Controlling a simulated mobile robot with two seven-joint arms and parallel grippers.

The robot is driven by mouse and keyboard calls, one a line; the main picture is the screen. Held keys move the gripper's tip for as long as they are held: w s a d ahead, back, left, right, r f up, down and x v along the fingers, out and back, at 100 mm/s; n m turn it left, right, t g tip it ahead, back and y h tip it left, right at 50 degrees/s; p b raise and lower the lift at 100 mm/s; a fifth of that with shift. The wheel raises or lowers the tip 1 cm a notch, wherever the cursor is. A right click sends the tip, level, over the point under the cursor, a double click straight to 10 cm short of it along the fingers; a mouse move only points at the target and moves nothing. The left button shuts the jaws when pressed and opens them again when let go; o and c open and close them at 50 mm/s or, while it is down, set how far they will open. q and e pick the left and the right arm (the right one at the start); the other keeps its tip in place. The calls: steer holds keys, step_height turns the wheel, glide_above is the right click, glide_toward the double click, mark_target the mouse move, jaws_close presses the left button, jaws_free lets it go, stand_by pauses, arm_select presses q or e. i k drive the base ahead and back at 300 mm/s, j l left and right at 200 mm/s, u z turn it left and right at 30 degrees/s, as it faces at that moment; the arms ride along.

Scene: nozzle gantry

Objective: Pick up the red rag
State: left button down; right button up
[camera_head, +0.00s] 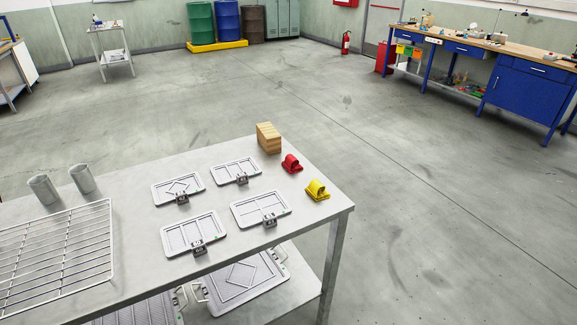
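A small red folded item, which looks like the red rag (291,164), lies on the metal table (130,220) near its right end. It has a raised, rounded part and a flatter part at its front. Its fine detail is too small to tell. Neither of my grippers is in view, and nothing touches the red rag.
A similar yellow rag (317,190) lies beside it near the table's right edge. A wooden block (268,138) stands behind. Several framed plates (261,208), a wire rack (55,255) and two grey cups (82,179) occupy the table. Open floor lies to the right.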

mark_target(291, 163)
steer(key=i+l+u, duration=0.25)
steer(key=l+u, duration=0.2)
steer(key=i+l+u, duration=0.15)
steer(key=l+u, duration=0.3)
steer(key=l, duration=0.25)
steer(key=l+u, duration=0.4)
steer(key=l, duration=0.25)
steer(key=l+u, duration=0.45)
steer(key=l, duration=0.2)
steer(key=k+l+u, duration=0.2)
steer(key=l+u, duration=0.25)
steer(key=l, duration=0.2)
steer(key=l+u, duration=0.3)
steer(key=k+l+u, duration=0.3)
steer(key=l, duration=0.2)
steer(key=l+u, duration=0.6)
steer(key=l, duration=0.2)
